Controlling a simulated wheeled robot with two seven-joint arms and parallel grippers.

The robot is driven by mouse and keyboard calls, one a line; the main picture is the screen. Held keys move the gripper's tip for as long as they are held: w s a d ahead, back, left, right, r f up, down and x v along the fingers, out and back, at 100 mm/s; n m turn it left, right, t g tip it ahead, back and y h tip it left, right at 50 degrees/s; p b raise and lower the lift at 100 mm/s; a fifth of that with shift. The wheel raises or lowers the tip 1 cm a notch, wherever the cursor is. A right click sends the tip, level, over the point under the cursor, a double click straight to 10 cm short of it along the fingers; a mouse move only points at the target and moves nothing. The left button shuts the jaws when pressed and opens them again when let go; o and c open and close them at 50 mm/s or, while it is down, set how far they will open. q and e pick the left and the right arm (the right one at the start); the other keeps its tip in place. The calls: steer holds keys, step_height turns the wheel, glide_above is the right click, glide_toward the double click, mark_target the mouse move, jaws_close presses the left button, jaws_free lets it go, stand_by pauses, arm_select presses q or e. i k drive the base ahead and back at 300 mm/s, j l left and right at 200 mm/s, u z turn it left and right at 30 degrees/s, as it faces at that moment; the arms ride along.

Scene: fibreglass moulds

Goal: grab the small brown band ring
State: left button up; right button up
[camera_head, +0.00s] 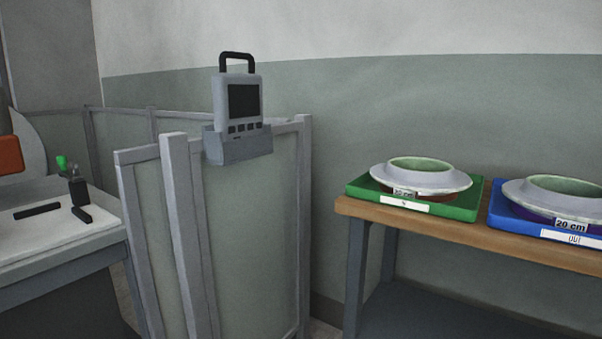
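A brown band (437,197) shows as a thin strip below the flange of a grey ring-shaped mould (455,182) in the green tray (468,211). Most of the band is hidden by the mould's wide flange, so I cannot tell its full shape. A small size label hangs at the mould's front; its number is too small to read surely. The green tray lies on the wooden-topped table (362,208) at the right. Neither of my grippers is in view.
A blue tray (503,222) right of the green one holds another grey mould (515,194), a purple band and a "20 cm" label. A panelled partition (250,230) with a grey handheld device (238,100) stands mid-view. A left bench (60,250) holds black bars and a small bottle.

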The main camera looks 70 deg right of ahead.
mark_target(421, 178)
steer(key=z, duration=0.5)
steer(key=l+z, duration=0.1)
steer(key=z, duration=0.9)
steer(key=l+z, duration=0.15)
steer(key=z, duration=1.35)
steer(key=i+l+u, duration=0.15)
steer(key=u, duration=0.15)
steer(key=i+l+u, duration=0.15)
steer(key=u, duration=0.15)
